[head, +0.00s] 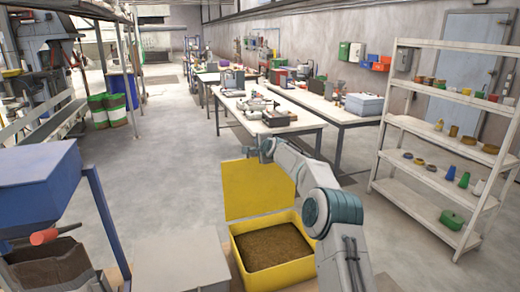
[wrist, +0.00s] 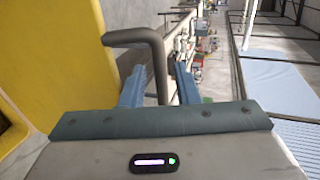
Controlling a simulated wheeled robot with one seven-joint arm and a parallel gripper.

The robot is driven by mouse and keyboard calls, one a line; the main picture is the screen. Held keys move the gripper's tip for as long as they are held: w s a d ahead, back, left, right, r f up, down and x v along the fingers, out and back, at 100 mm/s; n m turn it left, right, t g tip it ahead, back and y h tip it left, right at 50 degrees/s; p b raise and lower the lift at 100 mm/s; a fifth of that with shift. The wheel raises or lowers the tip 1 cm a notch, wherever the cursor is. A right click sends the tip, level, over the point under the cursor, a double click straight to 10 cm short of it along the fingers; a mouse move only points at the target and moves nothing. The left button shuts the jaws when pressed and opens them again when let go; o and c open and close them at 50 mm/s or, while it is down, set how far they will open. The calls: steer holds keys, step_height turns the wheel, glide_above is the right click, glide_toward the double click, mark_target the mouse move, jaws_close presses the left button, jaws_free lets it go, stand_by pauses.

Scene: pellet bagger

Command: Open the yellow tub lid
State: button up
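The yellow tub (head: 238,262) stands low in front of me, and brown pellets show inside it. Its yellow lid (head: 250,190) stands raised at the tub's far side, so the tub's top is uncovered. In the wrist view the lid (wrist: 50,60) fills the left side, and a dark grey bent handle (wrist: 150,50) sticks out from it. My gripper (head: 266,150) is at the lid's upper edge. In the wrist view its two blue fingers (wrist: 158,85) stand either side of the handle's bar, with visible gaps, so it looks open around the handle.
A grey box top (head: 180,262) and a blue hopper (head: 40,185) are at the left. A shelf rack (head: 435,135) with small items stands at the right. Long worktables (head: 265,120) are behind the lid. The floor left of the lid is clear.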

steer(key=b+v, duration=0.7)
steer(key=v, duration=0.6)
steer(key=shift+s, duration=0.4)
steer(key=shift+r, duration=0.1)
steer(key=s+a+f+n+g+h, duration=0.1)
steer(key=s+f+n+g+h, duration=0.2)
steer(key=s+n, duration=0.85)
steer(key=s+d+f+n+g, duration=0.1)
steer(key=s+d+f+g, duration=0.1)
steer(key=s, duration=1.1)
steer(key=s+d+f+n+g+h, duration=0.1)
steer(key=s+d+f, duration=0.3)
steer(key=s, duration=0.9)
steer(key=s+d+f+n+g, duration=0.1)
steer(key=s+d+f+g, duration=0.2)
steer(key=s, duration=1.1)
step_height(320, 180, down, 3)
steer(key=shift+r+g, duration=0.15)
steer(key=shift+g, duration=0.25)
steer(key=shift+w, duration=0.1)
